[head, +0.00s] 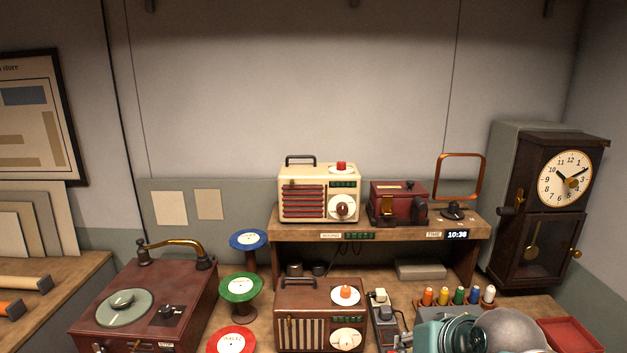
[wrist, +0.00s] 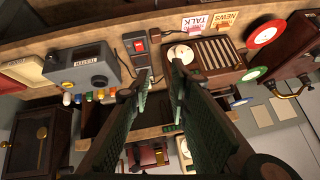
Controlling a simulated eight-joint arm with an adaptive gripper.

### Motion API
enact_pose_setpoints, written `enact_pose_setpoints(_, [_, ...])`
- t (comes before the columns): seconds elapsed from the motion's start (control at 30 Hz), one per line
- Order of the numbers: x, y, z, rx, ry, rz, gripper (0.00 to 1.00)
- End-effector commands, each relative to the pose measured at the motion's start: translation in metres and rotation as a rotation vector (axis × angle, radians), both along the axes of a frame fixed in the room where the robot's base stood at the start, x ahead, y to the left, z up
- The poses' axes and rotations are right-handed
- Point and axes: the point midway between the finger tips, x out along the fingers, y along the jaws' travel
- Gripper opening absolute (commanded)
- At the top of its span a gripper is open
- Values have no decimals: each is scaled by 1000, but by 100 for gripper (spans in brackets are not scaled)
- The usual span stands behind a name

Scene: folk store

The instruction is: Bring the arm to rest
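My gripper (wrist: 160,74) shows in the wrist view, its two dark fingers with green ribbed pads reaching up the picture. The fingertips stand apart with a gap between them. Nothing is held between the pads. The fingers hang over the bench and shelf, which appear upside down in this view. In the head view a rounded grey part (head: 508,332) at the lower right looks like my arm, over the right part of the bench. The fingers cannot be made out in the head view.
A cream radio (head: 300,205) and a dark red box (head: 397,203) stand on the shelf. A brown radio (head: 300,318) stands below. A grey tester (wrist: 85,72) and a red-switched strip (wrist: 138,48) lie near the fingers. A clock (head: 550,195) stands right, a record player (head: 145,300) left.

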Motion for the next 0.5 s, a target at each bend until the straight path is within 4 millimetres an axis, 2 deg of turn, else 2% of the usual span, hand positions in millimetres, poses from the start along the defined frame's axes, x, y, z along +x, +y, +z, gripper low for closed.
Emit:
enact_pose_setpoints(0.03, [-10,-2,-3,-34,5,15,20])
enact_pose_setpoints(0.2, [-32,-12,-10,-132,17,53,20])
enact_pose_setpoints(0.5, [-45,-20,-14,-195,24,76,20])
